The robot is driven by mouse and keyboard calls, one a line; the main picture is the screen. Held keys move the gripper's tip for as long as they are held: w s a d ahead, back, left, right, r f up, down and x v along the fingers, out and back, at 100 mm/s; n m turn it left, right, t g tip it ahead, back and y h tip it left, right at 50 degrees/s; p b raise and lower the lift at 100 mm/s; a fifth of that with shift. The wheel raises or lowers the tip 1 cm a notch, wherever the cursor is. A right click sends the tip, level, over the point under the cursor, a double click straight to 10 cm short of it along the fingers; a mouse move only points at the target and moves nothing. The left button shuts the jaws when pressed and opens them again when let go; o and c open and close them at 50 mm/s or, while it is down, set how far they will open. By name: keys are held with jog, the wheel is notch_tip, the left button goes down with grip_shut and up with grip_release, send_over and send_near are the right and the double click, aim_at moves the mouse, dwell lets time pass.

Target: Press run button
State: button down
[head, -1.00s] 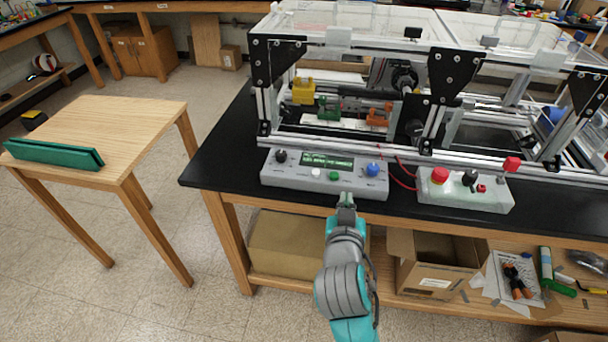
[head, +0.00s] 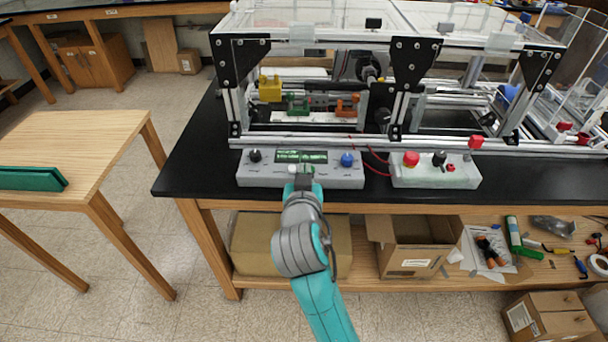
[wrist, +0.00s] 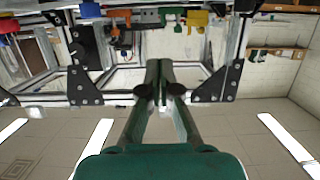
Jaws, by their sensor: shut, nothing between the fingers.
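A grey control box (head: 340,181) sits at the front edge of the black bench in the head view. It has a small screen (head: 300,156), a black knob (head: 255,155), a blue knob (head: 346,159) and a white button (head: 292,168). The green button is hidden behind my gripper, or nearly so. My gripper (head: 304,174) is at the front of the box, over the button row; whether it touches cannot be told. In the wrist view my two fingers (wrist: 160,82) are together with nothing between them. The control box does not show clearly there.
A second box (head: 436,176) with a red mushroom button (head: 411,159) stands to the right. The aluminium extrusion frame (head: 395,142) rises behind both boxes. A wooden table (head: 95,140) is at the left, with open floor between.

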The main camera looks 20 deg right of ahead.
jog(key=x, duration=0.8)
notch_tip(320, 180, down, 3)
jog(key=shift+s+r, duration=0.2)
jog(key=shift+r, duration=0.05)
jog(key=shift+f, duration=0.65)
jog(key=shift+f, duration=0.1)
